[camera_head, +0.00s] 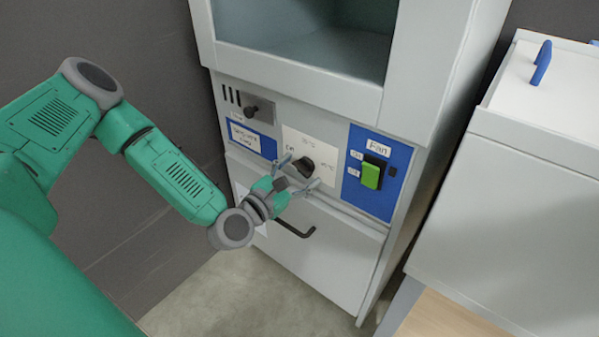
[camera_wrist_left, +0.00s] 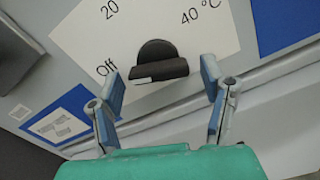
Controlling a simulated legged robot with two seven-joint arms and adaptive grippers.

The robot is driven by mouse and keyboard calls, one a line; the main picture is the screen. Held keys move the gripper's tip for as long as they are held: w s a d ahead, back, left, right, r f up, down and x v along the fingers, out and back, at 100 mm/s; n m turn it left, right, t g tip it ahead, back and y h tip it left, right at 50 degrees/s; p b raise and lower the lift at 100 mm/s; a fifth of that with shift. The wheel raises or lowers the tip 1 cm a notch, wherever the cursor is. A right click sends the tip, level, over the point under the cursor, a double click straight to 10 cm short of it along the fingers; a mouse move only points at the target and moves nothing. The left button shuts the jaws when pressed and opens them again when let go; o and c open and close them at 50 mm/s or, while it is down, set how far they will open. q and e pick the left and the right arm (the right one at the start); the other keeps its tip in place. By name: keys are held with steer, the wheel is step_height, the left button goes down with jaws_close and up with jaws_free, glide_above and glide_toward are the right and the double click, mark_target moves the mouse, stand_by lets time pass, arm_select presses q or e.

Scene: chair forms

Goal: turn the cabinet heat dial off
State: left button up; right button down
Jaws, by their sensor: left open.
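The black heat dial (camera_head: 303,166) sits on a white label plate (camera_head: 322,152) on the cabinet's front panel. In the left wrist view the dial (camera_wrist_left: 158,64) has its straight grip bar lying nearly level across it, and the plate (camera_wrist_left: 130,38) reads Off, 20 and 40 °C. My left gripper (camera_head: 300,171) is at the dial, and in the left wrist view its open fingers (camera_wrist_left: 158,82) stand to either side of the dial, with gaps between fingers and dial. I cannot tell which mark the dial points to. My right gripper is not in view.
A green fan switch (camera_head: 371,173) on a blue plate is right of the dial. Another black knob (camera_head: 258,109) is at the upper left of the panel. A dark handle (camera_head: 290,222) is on the door below. A white box with blue handles (camera_head: 541,62) stands at the right.

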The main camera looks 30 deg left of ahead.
arm_select(q)
steer(key=s+a, duration=0.1)
steer(key=s, duration=1.1)
steer(key=shift+w+f, duration=0.1)
steer(key=s+d+f+m+g+h, duration=0.2)
steer(key=s+d+f+m+g, duration=0.4)
steer(key=m, duration=0.4)
steer(key=s+d+f+m+g+h, duration=0.2)
steer(key=s+d+f+m+g, duration=0.35)
steer(key=d+f+m, duration=0.35)
steer(key=s+a+f+m+g+y, duration=0.3)
steer(key=s+a+m+g+y, duration=0.3)
steer(key=a+m, duration=0.5)
step_height(320, 180, up, 16)
steer(key=m+p, duration=0.1)
steer(key=p, duration=1.4)
steer(key=shift+s+d+f+m+h, duration=0.15)
steer(key=shift+s+d+m+h, duration=0.2)
steer(key=shift+m+h, duration=0.05)
